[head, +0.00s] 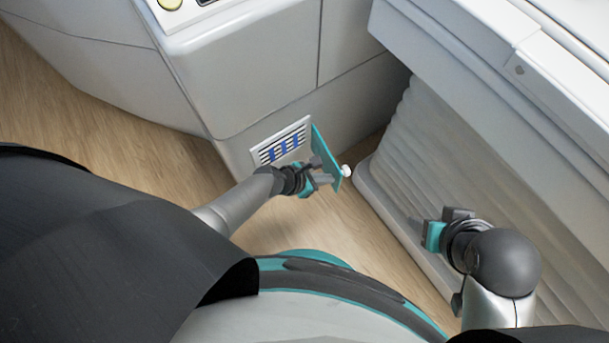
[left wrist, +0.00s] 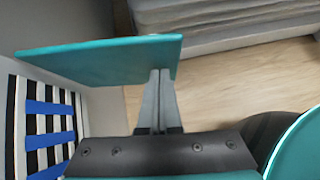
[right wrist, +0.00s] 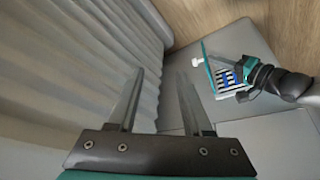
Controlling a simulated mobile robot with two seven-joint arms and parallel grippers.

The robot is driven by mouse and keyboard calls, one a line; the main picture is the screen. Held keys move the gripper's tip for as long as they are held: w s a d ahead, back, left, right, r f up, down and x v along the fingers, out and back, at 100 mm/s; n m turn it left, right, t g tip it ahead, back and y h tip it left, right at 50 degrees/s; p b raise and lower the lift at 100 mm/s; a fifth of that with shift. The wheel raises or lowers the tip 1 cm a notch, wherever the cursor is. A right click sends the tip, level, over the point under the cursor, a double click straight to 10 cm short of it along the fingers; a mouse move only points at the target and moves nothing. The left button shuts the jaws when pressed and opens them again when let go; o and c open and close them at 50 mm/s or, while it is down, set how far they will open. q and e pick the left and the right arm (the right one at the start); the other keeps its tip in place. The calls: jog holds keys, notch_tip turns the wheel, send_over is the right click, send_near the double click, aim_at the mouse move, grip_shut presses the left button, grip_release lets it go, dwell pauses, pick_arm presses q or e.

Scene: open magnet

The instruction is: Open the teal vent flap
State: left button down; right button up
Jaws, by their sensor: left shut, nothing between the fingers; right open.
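The teal vent flap (head: 325,153) stands swung out from the white vent frame (head: 281,140), hinged at its right side, with a white knob (head: 346,171) on its outer face near the free edge. Dark slats and blue strips show in the uncovered opening. My left gripper (head: 322,175) is shut and empty at the inner face of the flap. In the left wrist view its fingertips (left wrist: 160,74) overlap the lower edge of the flap (left wrist: 100,58); contact is hard to tell. My right gripper (right wrist: 158,78) is open and empty, beside the pleated cover, away from the flap.
The vent sits low in a grey-white cabinet (head: 270,70). A pleated grey cover (head: 450,150) under a table-like unit stands to the right, close to my right arm. Wood floor (head: 310,225) lies open below the vent.

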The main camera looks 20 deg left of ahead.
pick_arm(q)
jog(key=shift+w+d+n+t+y+p, duration=0.2)
jog(key=shift+w+d+n+t+y, duration=0.15)
jog(key=shift+d+n, duration=0.2)
jog(key=shift+w+d+n+t+y+p, duration=0.15)
jog(key=shift+w+d+n+y, duration=0.1)
jog(key=shift+w+d+n, duration=0.25)
pick_arm(e)
jog(key=shift+w+f, duration=0.1)
jog(key=shift+f, duration=0.95)
pick_arm(q)
jog(key=shift+s, duration=0.1)
